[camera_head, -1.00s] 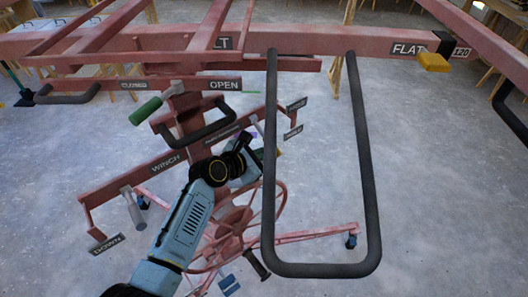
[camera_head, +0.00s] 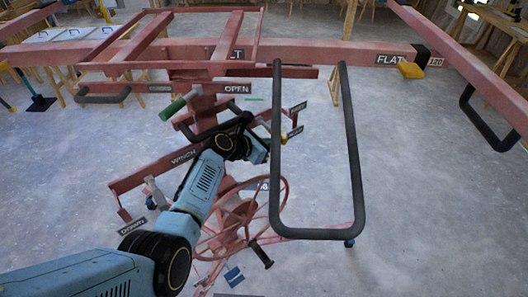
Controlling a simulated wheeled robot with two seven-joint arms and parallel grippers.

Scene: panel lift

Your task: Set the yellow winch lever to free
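The pink panel lift's winch bar (camera_head: 150,170) runs diagonally and carries a WINCH label (camera_head: 184,157). At its right end are two small plates, an upper one (camera_head: 298,107) and a lower one (camera_head: 295,132), too small to read surely. A small yellow piece (camera_head: 264,128), perhaps the winch lever's tip, shows beside my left gripper (camera_head: 265,147); the rest of it is hidden. My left arm reaches up from the lower left, and its gripper is at the bar's right end, just left of the plates. Its fingers are mostly hidden. My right gripper is out of view.
A dark looped handle (camera_head: 353,150) hangs just right of the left gripper. A handwheel (camera_head: 240,215) with a crank lies below. A green-gripped lever (camera_head: 172,109) is near OPEN, and a yellow block (camera_head: 411,70) is by FLAT. Open floor lies at right.

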